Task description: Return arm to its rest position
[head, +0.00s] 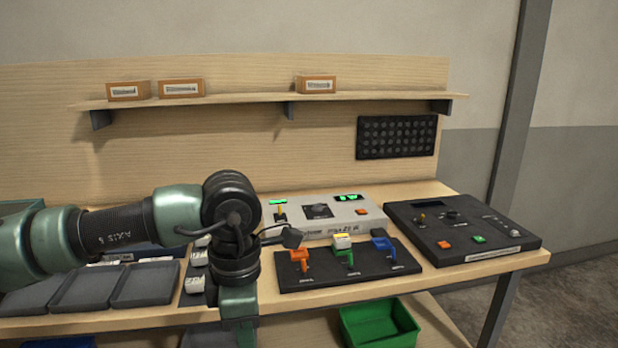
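My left arm comes in from the left and reaches in front of the workbench (520,262). Its black wrist bends down, and a green link runs down toward the bottom edge of the picture. The fingers of my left gripper do not show. My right arm and gripper are out of view. A grey console (345,230) stands on the bench, with green lights lit on its top. In front of it is a black panel (330,275) with an orange lever (300,256), a green lever with a white-yellow top (344,246) and a blue lever (383,245).
A black control box (463,240) with red and green buttons is at the right. Dark trays (85,288) lie at the left, partly behind my arm. A green bin (380,330) is below the bench. A shelf (240,99) holds small boxes (181,89).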

